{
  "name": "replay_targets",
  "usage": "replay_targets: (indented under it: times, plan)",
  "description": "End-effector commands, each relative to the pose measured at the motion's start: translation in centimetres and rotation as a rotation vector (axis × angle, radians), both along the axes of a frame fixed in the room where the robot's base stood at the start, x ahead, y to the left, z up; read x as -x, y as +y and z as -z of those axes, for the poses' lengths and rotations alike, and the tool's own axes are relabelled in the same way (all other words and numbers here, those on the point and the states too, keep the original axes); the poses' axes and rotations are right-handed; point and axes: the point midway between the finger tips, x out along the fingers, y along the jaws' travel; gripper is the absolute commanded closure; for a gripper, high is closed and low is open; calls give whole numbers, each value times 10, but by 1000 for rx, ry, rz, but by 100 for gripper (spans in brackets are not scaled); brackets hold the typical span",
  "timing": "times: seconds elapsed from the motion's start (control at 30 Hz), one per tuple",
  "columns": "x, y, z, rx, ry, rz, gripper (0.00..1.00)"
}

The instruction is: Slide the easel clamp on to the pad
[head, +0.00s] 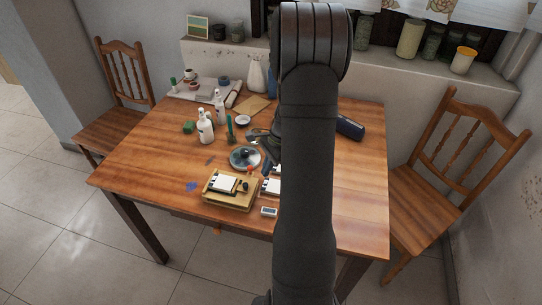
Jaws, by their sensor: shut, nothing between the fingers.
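A small white pad (222,183) with dark marks along its edge lies on a yellowish wooden board (229,204) near the table's front edge. A small dark piece (244,185) sits on the board to the right of the pad; I cannot tell whether it is the easel clamp. Another white and dark item (271,187) lies just right of the board, partly hidden by my arm.
The wooden table (340,210) holds a round grey dish (244,158), white bottles (205,127), a green block (189,127), a small white device (268,212) and a dark blue case (350,127). Chairs stand left (122,60) and right (430,190). The table's front right is clear.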

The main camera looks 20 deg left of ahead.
Motion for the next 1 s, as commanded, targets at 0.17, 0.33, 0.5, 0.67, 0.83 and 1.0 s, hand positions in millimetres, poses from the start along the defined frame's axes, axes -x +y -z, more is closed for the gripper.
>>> replay_targets:
  times: [0.17,0.33,0.5,0.67,0.83,1.0]
  plan:
    - [16,17,16,0,0,-4,100]
    - [28,29,16,0,-2,-2,100]
    - [33,33,16,0,-1,0,100]
    - [33,33,16,0,-1,0,100]
    - [34,35,16,0,-2,-1,100]
    - [39,47,17,0,1,-1,100]
